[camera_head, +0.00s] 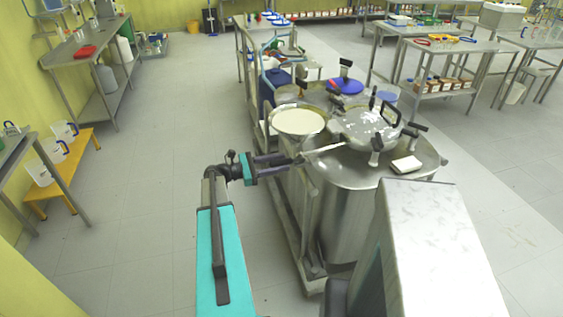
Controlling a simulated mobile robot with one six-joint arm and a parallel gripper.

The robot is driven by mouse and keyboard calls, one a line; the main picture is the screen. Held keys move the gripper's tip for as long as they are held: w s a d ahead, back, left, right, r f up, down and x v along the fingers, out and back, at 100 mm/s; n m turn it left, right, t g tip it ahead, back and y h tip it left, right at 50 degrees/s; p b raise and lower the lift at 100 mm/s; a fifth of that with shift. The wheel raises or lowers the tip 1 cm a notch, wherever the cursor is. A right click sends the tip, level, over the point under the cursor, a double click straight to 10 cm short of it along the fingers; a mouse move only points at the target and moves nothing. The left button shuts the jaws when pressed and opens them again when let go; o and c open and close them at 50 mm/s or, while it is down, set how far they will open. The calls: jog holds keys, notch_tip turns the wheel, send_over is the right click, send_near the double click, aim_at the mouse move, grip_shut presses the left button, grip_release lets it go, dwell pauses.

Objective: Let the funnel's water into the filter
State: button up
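My gripper (296,160) reaches in from the left at the side of the large steel vessel. Its two dark fingers point right and stand a little apart. Their tips are close to the end of a pale flat bar (325,150) at the vessel's rim; I cannot tell whether they touch or hold it. A round bowl with a pale, whitish inside (299,122) sits just behind the gripper. A clear, dome-like glass part (366,128) with black knobs stands on top of the vessel. I cannot make out which part is the funnel or the filter, nor any water level.
The large steel vessel (345,215) stands in a metal frame. A small white block (406,164) lies on its lid. A blue container (275,84) and a blue lid (346,86) are behind. Benches line the left and back right.

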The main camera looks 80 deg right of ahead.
jog(key=shift+s+d, duration=0.2)
jog(key=shift+s, duration=0.25)
grip_shut()
